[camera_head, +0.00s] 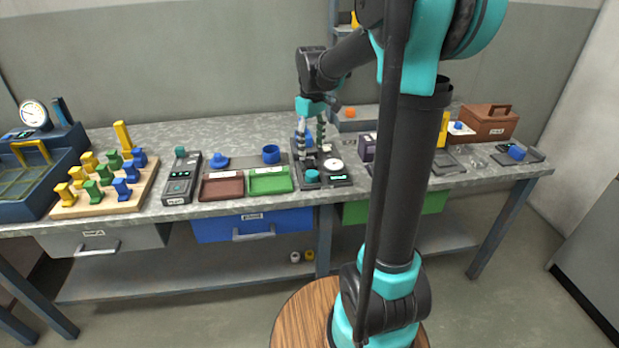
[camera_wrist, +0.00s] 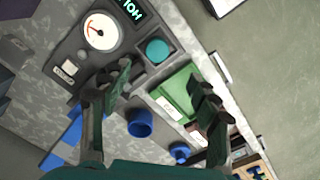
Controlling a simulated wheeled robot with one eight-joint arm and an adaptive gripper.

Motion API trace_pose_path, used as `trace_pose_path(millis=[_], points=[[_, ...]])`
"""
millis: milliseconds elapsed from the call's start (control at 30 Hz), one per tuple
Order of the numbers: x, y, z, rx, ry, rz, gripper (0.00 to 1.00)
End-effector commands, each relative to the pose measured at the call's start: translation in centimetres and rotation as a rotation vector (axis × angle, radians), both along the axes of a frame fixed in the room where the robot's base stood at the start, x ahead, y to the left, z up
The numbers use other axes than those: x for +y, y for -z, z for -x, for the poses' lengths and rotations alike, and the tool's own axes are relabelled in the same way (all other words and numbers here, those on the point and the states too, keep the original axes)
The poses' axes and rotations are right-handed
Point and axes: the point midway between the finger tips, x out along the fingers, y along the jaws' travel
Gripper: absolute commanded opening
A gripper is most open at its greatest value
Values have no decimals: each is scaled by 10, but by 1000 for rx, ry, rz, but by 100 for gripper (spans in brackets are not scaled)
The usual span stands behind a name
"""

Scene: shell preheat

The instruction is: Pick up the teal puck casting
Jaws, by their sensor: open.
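The teal puck casting (camera_head: 312,176) sits on a dark device with a round white gauge, near the front edge of the bench. In the wrist view the teal puck (camera_wrist: 157,50) is a round disc in a square dark seat, beside the gauge. My gripper (camera_head: 311,152) is open and empty, pointing down above the back of that device. In the wrist view my gripper's two fingers (camera_wrist: 163,82) are spread apart, and the puck lies beyond the fingertips. Nothing is between the fingers at their tips.
A blue cup (camera_head: 271,153) stands behind the green tray. A dark purple box (camera_head: 367,148) stands to the right.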

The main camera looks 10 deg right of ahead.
Motion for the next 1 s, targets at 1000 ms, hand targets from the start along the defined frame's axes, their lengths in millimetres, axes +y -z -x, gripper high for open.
trace_pose_path(millis=[1000], points=[[-2,105,-3,0,1,0,61]])
